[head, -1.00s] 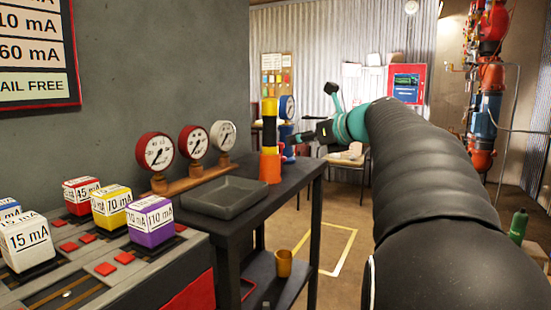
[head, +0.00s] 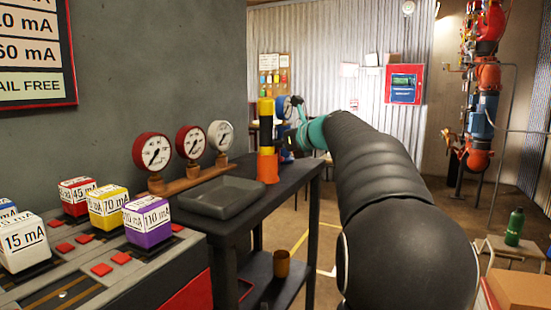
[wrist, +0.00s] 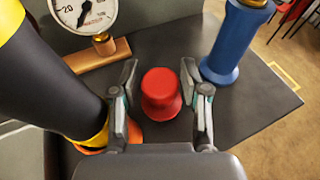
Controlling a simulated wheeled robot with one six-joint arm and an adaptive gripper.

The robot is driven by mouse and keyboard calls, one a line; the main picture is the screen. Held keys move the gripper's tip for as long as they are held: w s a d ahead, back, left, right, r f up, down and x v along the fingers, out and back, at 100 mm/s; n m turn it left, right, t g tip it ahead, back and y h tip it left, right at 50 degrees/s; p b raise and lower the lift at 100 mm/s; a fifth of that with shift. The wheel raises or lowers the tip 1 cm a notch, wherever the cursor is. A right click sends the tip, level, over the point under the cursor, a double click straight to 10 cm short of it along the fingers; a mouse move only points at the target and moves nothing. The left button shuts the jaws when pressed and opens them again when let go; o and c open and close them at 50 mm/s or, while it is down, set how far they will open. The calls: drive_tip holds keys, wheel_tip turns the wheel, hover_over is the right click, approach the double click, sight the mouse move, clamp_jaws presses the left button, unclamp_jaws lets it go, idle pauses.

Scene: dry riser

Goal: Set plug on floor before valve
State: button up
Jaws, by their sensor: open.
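A red plug (wrist: 160,93) stands on the dark table top (wrist: 240,125) in the wrist view. My gripper (wrist: 160,76) is open, with one finger on either side of the plug. A gap shows on both sides, so the fingers do not seem to grip it. In the head view my teal wrist (head: 313,133) reaches to the far end of the table, and the plug cannot be made out there. The riser (head: 484,105), with red, orange and blue parts, stands at the right; I cannot tell which part is the valve.
A yellow-and-black post (head: 267,137) with an orange base stands close left of my gripper. A blue post (wrist: 236,45) is close on the right. A gauge (wrist: 86,14) is behind. A green bottle (head: 514,227) stands on a stool at right. Floor is open beyond the table.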

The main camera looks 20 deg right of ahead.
drive_tip(key=shift+r, duration=0.1)
drive_tip(key=c, duration=0.8)
